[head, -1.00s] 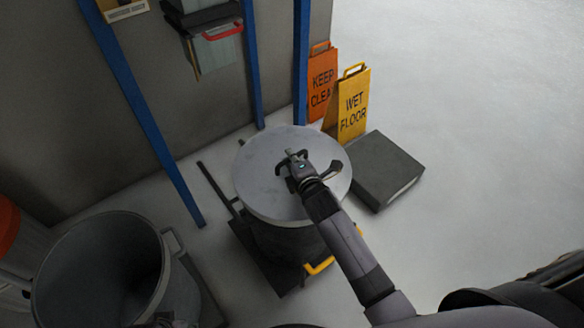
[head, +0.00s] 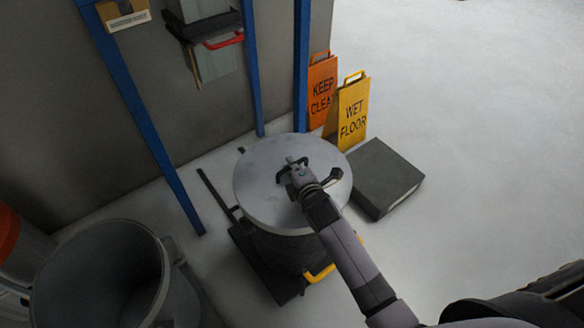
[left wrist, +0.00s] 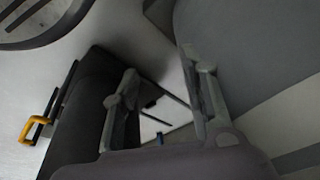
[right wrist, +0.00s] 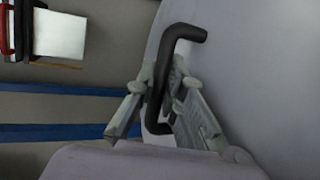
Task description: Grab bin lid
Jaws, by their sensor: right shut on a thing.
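The round grey bin lid (head: 262,205) lies flat on top of a dark bin (head: 285,250) in the head view. It also fills the right side of the right wrist view (right wrist: 260,70). My right gripper (head: 290,172) is over the lid's middle, shut on its dark bent handle (right wrist: 182,35). In the right wrist view the fingers of this gripper (right wrist: 165,105) sit on both sides of the handle. In the left wrist view my left gripper (left wrist: 160,95) has its fingers apart with nothing between them.
An open grey bin (head: 70,255) stands at the lower left. A yellow handle (head: 320,273) sticks out low beside the lidded bin. A dark box (head: 385,175) and two floor signs (head: 352,110) stand right of it. Blue posts (head: 140,120) rise behind. Floor at right is clear.

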